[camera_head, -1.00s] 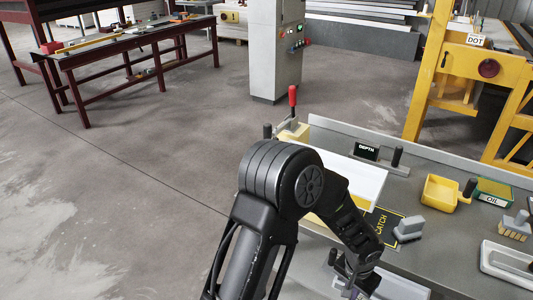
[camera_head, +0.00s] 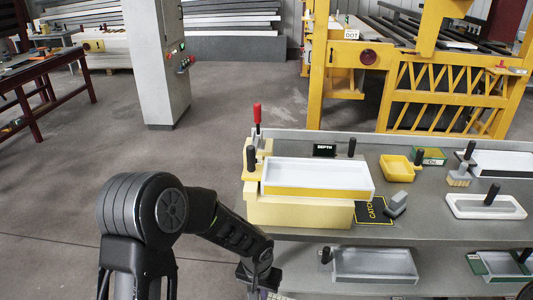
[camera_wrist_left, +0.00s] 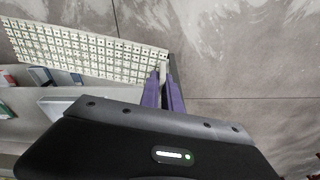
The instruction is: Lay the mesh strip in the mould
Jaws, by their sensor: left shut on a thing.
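The mesh strip (camera_wrist_left: 85,50) is a pale, flat grid; in the left wrist view it extends left from my left gripper (camera_wrist_left: 165,82). My left gripper is shut on its right end, with purple fingers on either side of it. In the head view my left gripper (camera_head: 260,290) is low at the bottom edge, mostly cut off, in front of the bench. The mould (camera_head: 318,178) looks like a shallow white-rimmed tray on a yellow block on the bench, and its inside looks empty. My right gripper is not in view.
A red-handled clamp (camera_head: 257,116) stands behind the mould's left end. The CATCH plate (camera_head: 376,209), a grey block (camera_head: 396,203), a yellow tray (camera_head: 397,167) and a white tray (camera_head: 486,207) lie to its right. A lower shelf holds a grey tray (camera_head: 374,264).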

